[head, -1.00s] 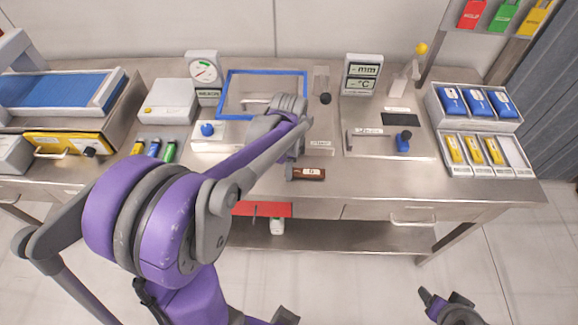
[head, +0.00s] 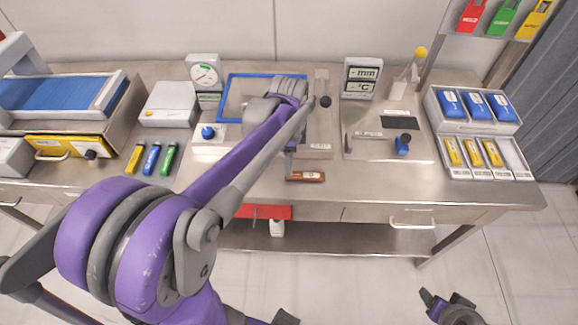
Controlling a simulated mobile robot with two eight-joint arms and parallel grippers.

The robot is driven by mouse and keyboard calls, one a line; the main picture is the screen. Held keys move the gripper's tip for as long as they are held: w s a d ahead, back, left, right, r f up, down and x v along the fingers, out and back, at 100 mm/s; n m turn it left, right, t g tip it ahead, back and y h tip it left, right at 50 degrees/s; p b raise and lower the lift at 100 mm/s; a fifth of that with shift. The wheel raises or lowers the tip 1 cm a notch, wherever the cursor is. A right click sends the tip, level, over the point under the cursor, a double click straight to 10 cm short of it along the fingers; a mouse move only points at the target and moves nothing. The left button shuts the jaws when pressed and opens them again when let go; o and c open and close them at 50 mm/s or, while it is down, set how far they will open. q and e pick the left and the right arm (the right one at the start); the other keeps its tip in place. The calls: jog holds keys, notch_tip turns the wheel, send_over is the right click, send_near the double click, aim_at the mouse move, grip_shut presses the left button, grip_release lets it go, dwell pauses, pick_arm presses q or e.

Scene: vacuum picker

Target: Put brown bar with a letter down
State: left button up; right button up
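The brown bar (head: 306,176), with a small pale label, is at the front edge of the steel bench, just in front of the middle. My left arm reaches across from the lower left. Its hand is over the bench, and the visible tip of my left gripper (head: 290,162) is at the bar's left end. The forearm hides most of the fingers, so their opening and any contact with the bar cannot be made out. My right gripper (head: 432,298) is low at the lower right, over the floor and away from the bench; its fingers are unclear.
Behind the hand lies a blue frame (head: 233,95). Left are yellow, blue and green tubes (head: 151,158) and a box with a blue knob (head: 208,143). Right are a plate with a clamp (head: 375,150) and trays of blue and yellow packs (head: 478,135). Bench front right of the bar is clear.

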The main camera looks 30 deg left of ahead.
pick_arm(q)
notch_tip(320, 180, up, 6)
jog(key=s+d+f+n+t, duration=0.5)
jog(key=s+d+f+n, duration=0.1)
jog(key=s+d+n, duration=0.4)
jog(key=shift+s+d+f+n+t, duration=0.25)
jog(key=shift+s+d+n+t, duration=0.15)
jog(key=shift+s+n, duration=0.55)
